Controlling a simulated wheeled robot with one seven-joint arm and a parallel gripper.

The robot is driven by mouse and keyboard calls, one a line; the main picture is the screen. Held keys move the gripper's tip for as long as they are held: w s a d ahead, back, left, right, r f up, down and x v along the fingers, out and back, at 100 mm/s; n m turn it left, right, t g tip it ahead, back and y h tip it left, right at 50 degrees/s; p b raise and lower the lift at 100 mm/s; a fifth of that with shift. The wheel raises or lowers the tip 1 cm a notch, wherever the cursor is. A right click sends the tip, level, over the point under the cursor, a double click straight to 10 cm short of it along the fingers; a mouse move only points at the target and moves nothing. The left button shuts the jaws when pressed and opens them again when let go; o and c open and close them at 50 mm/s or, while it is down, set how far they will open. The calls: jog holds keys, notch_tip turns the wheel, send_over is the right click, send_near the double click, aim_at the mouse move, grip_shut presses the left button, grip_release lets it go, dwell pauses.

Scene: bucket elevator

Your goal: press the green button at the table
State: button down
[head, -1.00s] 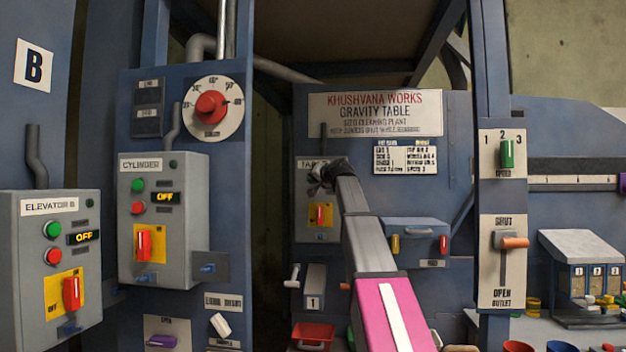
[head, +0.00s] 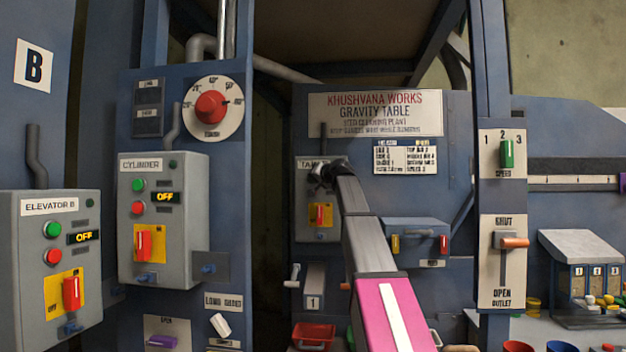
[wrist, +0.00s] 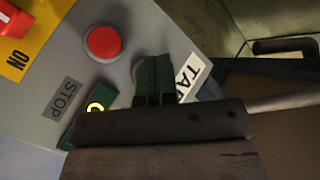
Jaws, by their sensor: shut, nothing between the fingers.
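The grey table control box (head: 318,232) stands under the gravity table sign, and its label is partly covered. My gripper (head: 322,174) is shut and empty at the upper part of this box, over the button area. In the wrist view, my gripper's fingertips (wrist: 153,62) are together against or just in front of the panel, beside the label. The green button's face is hidden behind them; only a pale rim shows at their left. I cannot tell whether they touch it. The red stop button (wrist: 103,43) is clear to the left of the fingers. A lit display (wrist: 98,106) is partly covered.
A red switch handle on yellow (head: 320,214) sits below my gripper on the same box. The cylinder box (head: 160,220) and elevator B box (head: 55,270) stand left, both displays reading OFF. A blue-grey box (head: 415,232) juts out right of my arm.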

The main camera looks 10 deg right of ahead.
jog(key=shift+w+d, duration=0.1)
jog(key=shift+w, duration=0.15)
jog(key=shift+w+d, duration=0.15)
jog(key=shift+w, duration=0.3)
dwell(0.8)
jog(key=shift+s, duration=0.1)
dwell(0.3)
jog(key=shift+s+a, duration=0.3)
jog(key=shift+s, duration=0.45)
jog(key=shift+s, duration=0.1)
jog(key=s, duration=0.1)
jog(key=s+a, duration=0.1)
jog(key=s, duration=0.2)
jog(key=shift+s+a, duration=0.25)
jog(key=shift+s, duration=0.05)
dwell(0.5)
